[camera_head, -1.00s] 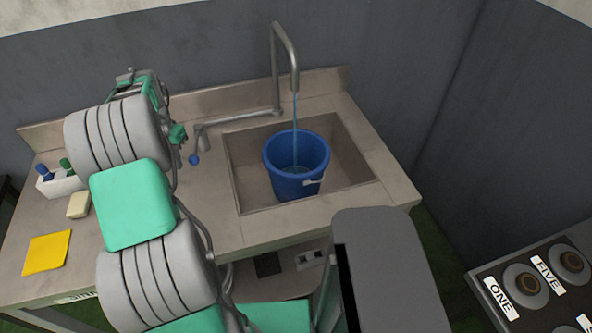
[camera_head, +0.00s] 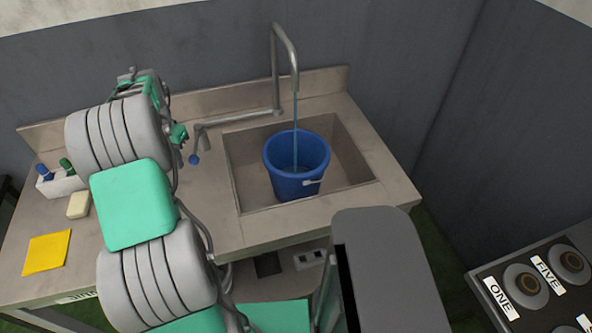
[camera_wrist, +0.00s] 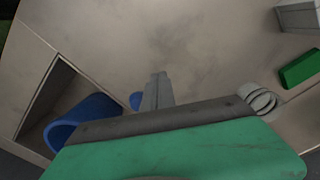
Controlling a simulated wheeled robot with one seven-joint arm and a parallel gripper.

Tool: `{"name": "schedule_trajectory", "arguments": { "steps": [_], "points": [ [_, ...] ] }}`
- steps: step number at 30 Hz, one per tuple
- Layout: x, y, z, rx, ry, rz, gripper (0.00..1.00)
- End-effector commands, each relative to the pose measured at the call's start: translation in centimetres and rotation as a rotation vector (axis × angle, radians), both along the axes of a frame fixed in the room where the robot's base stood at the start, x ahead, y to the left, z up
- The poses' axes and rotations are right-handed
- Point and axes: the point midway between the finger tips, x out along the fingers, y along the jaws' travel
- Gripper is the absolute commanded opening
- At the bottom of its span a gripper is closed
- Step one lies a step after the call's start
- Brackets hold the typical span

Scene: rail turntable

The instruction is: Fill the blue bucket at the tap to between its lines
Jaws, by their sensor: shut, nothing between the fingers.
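The blue bucket (camera_head: 283,180) stands upright in the sink basin under the tap spout (camera_head: 294,75). A thin blue stream (camera_head: 295,115) runs from the spout into it. Some water shows inside, but no lines can be read. The bucket's rim also shows in the wrist view (camera_wrist: 75,125). The tap's lever with its blue knob (camera_head: 194,159) is left of the basin, and the knob shows in the wrist view (camera_wrist: 136,101) beside my fingers. My gripper (camera_wrist: 160,77) is shut and empty over the counter; whether it touches the knob is unclear.
The sink basin (camera_head: 352,168) is set in the counter (camera_head: 215,215). A yellow cloth (camera_head: 47,252), a pale soap block (camera_head: 79,205) and a white caddy with bottles (camera_head: 60,187) are at the left. A hob panel (camera_head: 520,275) stands lower right.

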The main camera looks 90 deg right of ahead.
Motion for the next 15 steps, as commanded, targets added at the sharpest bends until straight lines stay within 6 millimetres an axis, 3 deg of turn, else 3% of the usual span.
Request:
{"name": "schedule_trajectory", "arguments": {
  "steps": [15],
  "points": [
    [-2.6,-0.6,0.0,0.0,0.0,-0.001,0.0]
  ]
}}
